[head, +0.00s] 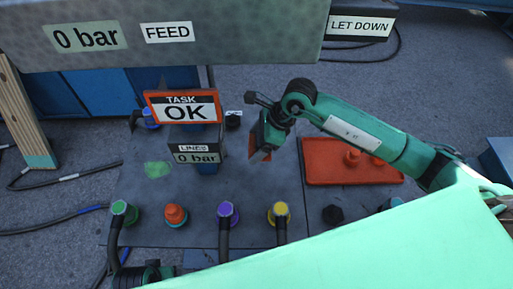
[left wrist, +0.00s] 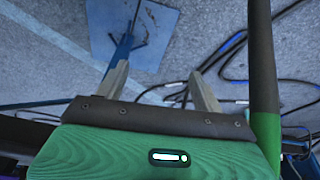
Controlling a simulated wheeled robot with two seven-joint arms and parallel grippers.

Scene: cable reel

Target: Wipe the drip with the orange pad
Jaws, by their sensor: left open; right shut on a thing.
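The drip (head: 157,169) is a flat light-green patch on the grey work plate, left of the centre sign. My right gripper (head: 262,150) is shut on the orange pad (head: 261,156), of which only a small orange part shows between dark jaw parts. It is right of the sign and well to the right of the drip; I cannot tell whether the pad touches the plate. My left gripper (left wrist: 160,72) is open with nothing between its fingers in the left wrist view, above the floor.
The sign reading TASK OK (head: 182,107) stands between my right gripper and the drip. Green, orange, purple and yellow fittings line the near part of the plate. An orange tray (head: 318,176) holding orange caps lies at right. Cables (left wrist: 240,80) lie on the floor.

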